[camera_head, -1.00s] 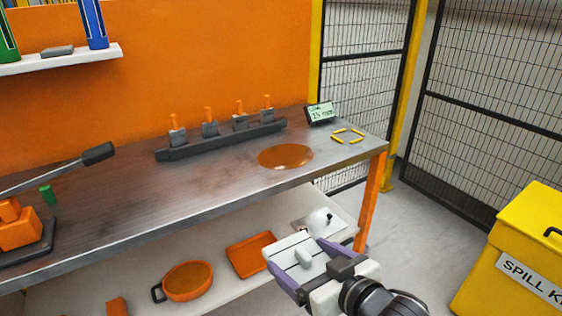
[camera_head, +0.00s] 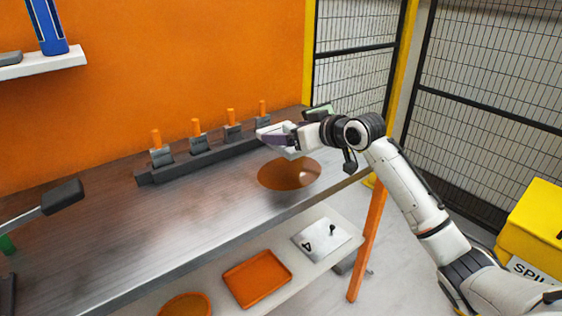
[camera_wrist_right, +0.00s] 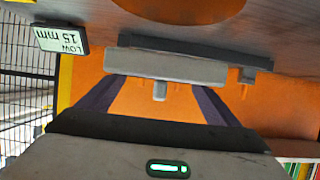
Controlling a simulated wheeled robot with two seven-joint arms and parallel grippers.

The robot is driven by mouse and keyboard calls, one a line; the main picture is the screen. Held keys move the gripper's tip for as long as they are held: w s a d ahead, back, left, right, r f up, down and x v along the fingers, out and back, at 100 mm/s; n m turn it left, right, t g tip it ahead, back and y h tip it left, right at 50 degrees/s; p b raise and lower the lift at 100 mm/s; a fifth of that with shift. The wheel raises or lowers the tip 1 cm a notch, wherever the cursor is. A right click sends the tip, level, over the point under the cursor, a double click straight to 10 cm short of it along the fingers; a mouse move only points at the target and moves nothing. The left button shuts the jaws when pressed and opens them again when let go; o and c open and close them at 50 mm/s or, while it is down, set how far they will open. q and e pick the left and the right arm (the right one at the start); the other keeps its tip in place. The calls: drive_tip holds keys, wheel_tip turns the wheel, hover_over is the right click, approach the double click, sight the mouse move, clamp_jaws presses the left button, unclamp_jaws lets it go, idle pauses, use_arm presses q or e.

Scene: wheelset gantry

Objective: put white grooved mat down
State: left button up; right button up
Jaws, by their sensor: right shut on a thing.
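The white grooved mat (camera_head: 274,130) is a small pale block at the tip of my right gripper (camera_head: 284,141). In the wrist view the mat (camera_wrist_right: 165,67) spans between the two purple-sided fingers of the right gripper (camera_wrist_right: 155,88), with a small knob facing the palm. My right gripper is shut on it and holds it above the workbench (camera_head: 140,222), over the back edge of the brown-orange round patch (camera_head: 290,174). My left gripper is not in view.
A dark rack (camera_head: 200,152) with several orange-topped clamps stands along the bench back. A small display reading LOW 15 mm (camera_wrist_right: 60,40) stands beside it, mostly hidden in the head view. The lower shelf holds an orange tray (camera_head: 257,279).

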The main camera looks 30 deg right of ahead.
hover_over(292, 173)
drive_tip(key=f, duration=0.4)
drive_tip(key=shift+w+f, duration=0.3)
drive_tip(key=shift+w, duration=0.05)
wheel_tip(292, 173, down, 4)
drive_tip(key=shift+a+r, duration=0.1)
drive_tip(key=shift+r, duration=0.05)
drive_tip(key=shift+f, duration=0.25)
drive_tip(key=o, duration=0.9)
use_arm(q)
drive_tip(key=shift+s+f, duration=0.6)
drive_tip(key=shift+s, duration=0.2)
use_arm(e)
drive_tip(key=shift+o, duration=0.2)
drive_tip(key=shift+s+r, duration=0.2)
drive_tip(key=shift+s, duration=0.15)
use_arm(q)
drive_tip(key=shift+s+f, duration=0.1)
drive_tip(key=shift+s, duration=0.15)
use_arm(e)
drive_tip(key=v, duration=1.1)
drive_tip(key=shift+s, duration=0.1)
